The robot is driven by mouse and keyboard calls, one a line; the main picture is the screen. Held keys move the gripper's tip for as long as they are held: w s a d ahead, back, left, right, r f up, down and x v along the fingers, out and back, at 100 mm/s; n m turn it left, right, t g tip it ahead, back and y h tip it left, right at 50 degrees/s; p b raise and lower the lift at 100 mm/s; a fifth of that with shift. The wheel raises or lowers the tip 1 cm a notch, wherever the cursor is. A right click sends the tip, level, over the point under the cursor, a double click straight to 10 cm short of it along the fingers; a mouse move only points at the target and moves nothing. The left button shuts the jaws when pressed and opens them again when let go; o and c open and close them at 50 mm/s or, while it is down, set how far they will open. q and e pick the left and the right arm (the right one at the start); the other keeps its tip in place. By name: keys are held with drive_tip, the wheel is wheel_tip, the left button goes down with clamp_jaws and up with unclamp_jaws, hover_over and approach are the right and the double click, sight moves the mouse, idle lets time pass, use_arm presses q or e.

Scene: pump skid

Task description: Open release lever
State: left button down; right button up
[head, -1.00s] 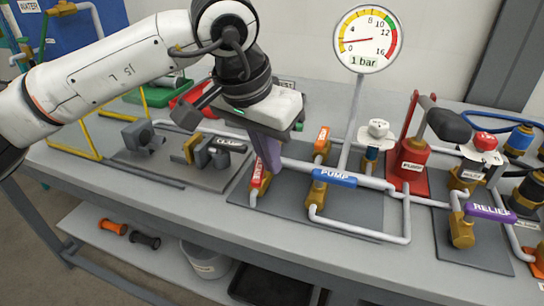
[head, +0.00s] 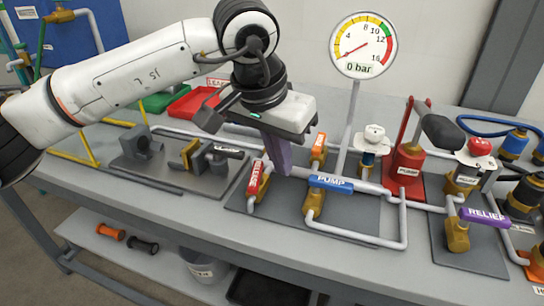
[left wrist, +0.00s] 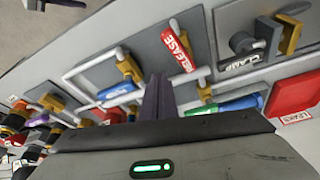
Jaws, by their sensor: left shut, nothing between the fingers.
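The release lever (head: 255,180) has a red handle with white RELEASE lettering and stands on the dark plate left of the blue PUMP lever (head: 331,184). Its red handle also shows in the left wrist view (left wrist: 179,48), slanted across the plate. My left gripper (head: 278,168) points down with its purple fingers shut and empty, just right of the release lever in the head view. The fingers show in the left wrist view (left wrist: 157,92) beside the handle; I cannot tell whether they touch it. My right gripper is not in view.
The gauge (head: 363,45) reads 0 bar. An orange-handled valve (head: 318,147) stands close right of my fingers. A clamp (head: 215,165) sits left, a red hand pump (head: 408,165) and purple RELIEF lever (head: 485,217) right. A red bin (head: 193,103) stands behind.

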use_arm(q)
wheel_tip(320, 180, up, 10)
drive_tip(key=a, duration=0.1)
drive_tip(key=shift+a+f+p, duration=0.2)
drive_tip(key=shift+a+p, duration=0.15)
